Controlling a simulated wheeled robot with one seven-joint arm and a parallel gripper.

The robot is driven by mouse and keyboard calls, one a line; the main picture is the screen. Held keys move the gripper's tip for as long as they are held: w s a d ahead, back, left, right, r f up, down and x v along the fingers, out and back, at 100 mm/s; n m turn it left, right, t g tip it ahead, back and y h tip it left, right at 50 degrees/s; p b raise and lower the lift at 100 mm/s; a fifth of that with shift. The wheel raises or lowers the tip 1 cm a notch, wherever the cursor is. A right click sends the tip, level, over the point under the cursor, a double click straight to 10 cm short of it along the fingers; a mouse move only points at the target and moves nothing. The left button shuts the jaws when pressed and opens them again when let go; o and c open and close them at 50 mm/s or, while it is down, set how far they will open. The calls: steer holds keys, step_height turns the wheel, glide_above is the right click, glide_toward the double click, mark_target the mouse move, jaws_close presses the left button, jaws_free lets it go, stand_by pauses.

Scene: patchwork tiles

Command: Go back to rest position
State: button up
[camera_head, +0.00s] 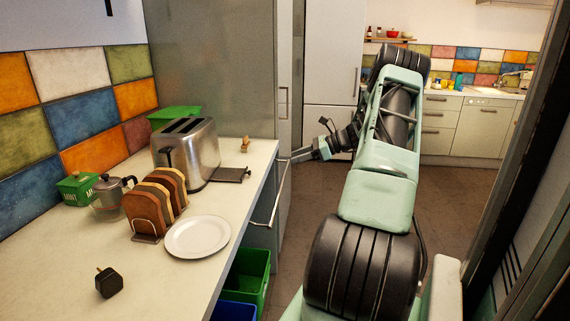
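My gripper (324,132) is at the end of my raised green-and-black arm, in the middle of the view. It hangs in the open space to the right of the counter (190,277), apart from it, in front of the tall grey cabinets.
A green bin (249,277) sits below. A dark frame (515,170) is close on the right.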

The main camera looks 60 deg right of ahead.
steer(key=shift+s+d+r, duration=0.3)
steer(key=shift+s, duration=0.25)
